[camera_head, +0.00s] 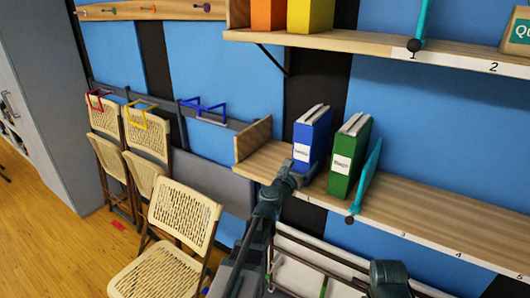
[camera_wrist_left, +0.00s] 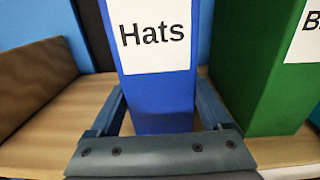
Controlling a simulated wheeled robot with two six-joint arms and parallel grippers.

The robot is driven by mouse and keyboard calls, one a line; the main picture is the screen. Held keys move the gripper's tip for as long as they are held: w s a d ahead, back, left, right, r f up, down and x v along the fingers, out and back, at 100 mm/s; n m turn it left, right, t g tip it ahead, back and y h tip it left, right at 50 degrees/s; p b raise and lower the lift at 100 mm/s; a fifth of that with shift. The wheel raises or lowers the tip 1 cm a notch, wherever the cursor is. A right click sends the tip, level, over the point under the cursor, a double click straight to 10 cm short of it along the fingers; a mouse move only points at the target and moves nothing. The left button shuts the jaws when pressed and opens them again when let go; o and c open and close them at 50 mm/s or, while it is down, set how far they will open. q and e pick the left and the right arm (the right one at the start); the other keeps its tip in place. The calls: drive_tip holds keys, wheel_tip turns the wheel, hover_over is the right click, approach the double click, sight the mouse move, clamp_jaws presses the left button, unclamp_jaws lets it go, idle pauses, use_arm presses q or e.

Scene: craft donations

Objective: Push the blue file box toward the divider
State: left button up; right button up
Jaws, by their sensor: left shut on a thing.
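The blue file box (camera_head: 317,137), labelled "Hats" in the left wrist view (camera_wrist_left: 165,100), stands upright on the lower wooden shelf. My left gripper (camera_head: 295,174) is shut on its lower front part, with one finger on each side. A green file box (camera_head: 353,145) stands just right of it, with a narrow gap between them at the front in the wrist view (camera_wrist_left: 265,75). The teal divider (camera_head: 370,168) stands right of the green box.
A wooden end panel (camera_head: 253,139) closes the shelf's left end, with bare shelf between it and the blue box. The numbered shelf (camera_head: 440,209) is empty right of the divider. An upper shelf (camera_head: 370,43) hangs above. Folding chairs (camera_head: 172,235) are at left.

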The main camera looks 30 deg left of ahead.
use_arm(q)
drive_tip(key=shift+s+d, duration=0.2)
drive_tip(key=shift+d, duration=2.3)
drive_tip(key=o, duration=1.3)
drive_tip(key=shift+o, duration=0.2)
drive_tip(key=shift+s, duration=0.1)
